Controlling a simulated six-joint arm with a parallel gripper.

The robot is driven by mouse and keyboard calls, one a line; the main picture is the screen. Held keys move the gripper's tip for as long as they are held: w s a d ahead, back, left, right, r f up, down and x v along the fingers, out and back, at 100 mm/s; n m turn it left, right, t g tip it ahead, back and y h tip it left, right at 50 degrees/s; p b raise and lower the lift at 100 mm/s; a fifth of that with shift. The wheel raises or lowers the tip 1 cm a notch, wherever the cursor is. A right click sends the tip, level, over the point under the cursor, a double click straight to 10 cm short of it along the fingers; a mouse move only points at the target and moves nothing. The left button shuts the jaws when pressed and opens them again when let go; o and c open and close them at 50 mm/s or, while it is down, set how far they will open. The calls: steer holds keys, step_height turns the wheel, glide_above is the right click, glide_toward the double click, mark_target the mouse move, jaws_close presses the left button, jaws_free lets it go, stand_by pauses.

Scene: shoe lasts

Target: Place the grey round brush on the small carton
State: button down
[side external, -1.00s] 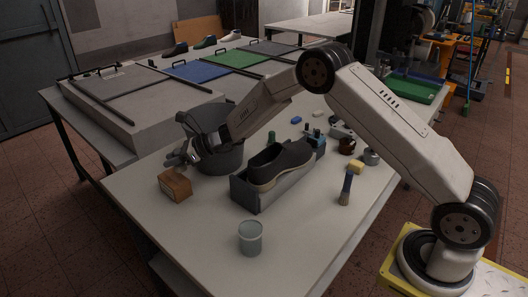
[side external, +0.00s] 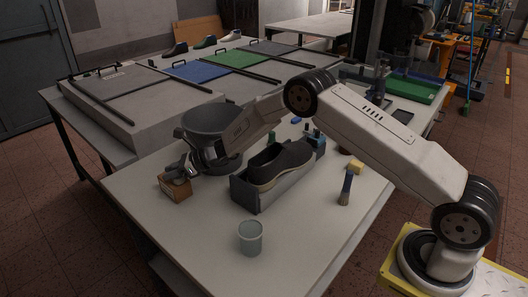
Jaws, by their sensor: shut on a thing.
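The small carton (side external: 176,190) is a brown box near the left edge of the table. My gripper (side external: 188,166) is just above and behind it, reaching across the front of a dark grey bucket. It is shut on a small grey thing (side external: 172,173), which looks like the grey round brush. The brush is at the top of the carton. I cannot tell whether it touches the carton or is just above it. My fingers partly hide the brush.
The dark bucket (side external: 215,123) stands close behind my gripper. A dark shoe (side external: 280,163) sits in a grey open box (side external: 262,197) to the right. A clear cup (side external: 250,238) and an upright blue-handled brush (side external: 345,190) stand nearer. The front left table is clear.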

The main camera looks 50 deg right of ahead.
steer(key=shift+f, duration=0.2)
steer(key=shift+c, duration=2)
jaws_free()
steer(key=shift+r, duration=0.15)
steer(key=v, duration=1.2)
